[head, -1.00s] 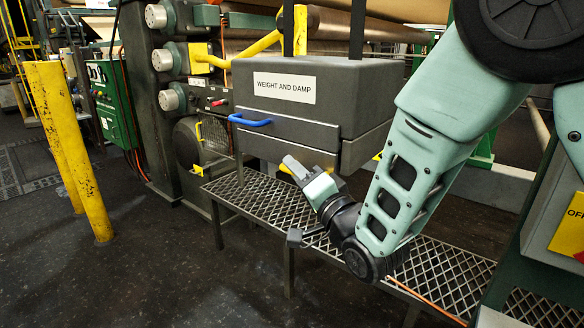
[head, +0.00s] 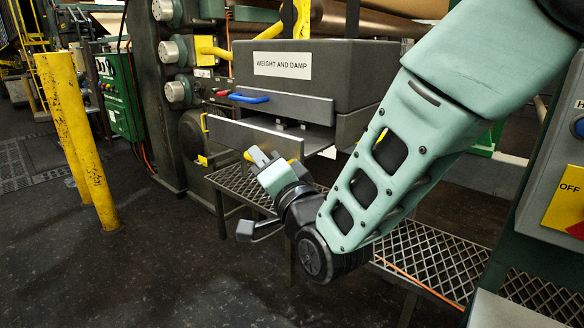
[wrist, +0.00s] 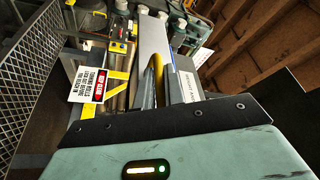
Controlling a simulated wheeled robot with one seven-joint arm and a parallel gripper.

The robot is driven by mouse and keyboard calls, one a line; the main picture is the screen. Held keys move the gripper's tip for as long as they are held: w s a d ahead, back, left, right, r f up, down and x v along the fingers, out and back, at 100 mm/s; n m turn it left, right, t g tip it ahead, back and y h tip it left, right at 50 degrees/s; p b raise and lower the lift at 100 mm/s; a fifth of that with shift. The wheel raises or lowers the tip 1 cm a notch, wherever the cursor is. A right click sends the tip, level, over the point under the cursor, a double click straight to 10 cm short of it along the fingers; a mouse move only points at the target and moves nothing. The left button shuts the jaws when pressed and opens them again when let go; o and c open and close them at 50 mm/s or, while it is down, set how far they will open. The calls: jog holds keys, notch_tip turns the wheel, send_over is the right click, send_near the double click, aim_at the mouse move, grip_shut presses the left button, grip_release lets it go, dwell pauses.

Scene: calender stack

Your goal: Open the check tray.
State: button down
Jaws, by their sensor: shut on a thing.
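A dark grey cabinet (head: 300,80) labelled "WEIGHT AND DAMP" stands on a mesh bench in the head view. Its upper drawer has a blue handle (head: 249,98) and is shut. The lower tray (head: 240,137) stands partly pulled out, with its front panel clear of the cabinet and an opening behind it. My gripper (head: 260,157) is at the front of this tray, shut on its yellow handle (head: 248,155). In the wrist view, the yellow handle (wrist: 157,72) lies between the fingers.
The mesh bench (head: 425,255) runs below the cabinet. Yellow posts (head: 80,140) stand at the left. A grey control box with a yellow panel (head: 566,195) is at the right. The dark floor in front of the bench is clear.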

jog(key=s+a+b, duration=0.5)
jog(key=s+a, duration=0.3)
jog(key=s, duration=0.3)
jog(key=shift+a+r, duration=0.2)
jog(key=shift+a, duration=0.1)
jog(key=c, duration=1.5)
grip_release()
jog(key=shift+f, duration=0.1)
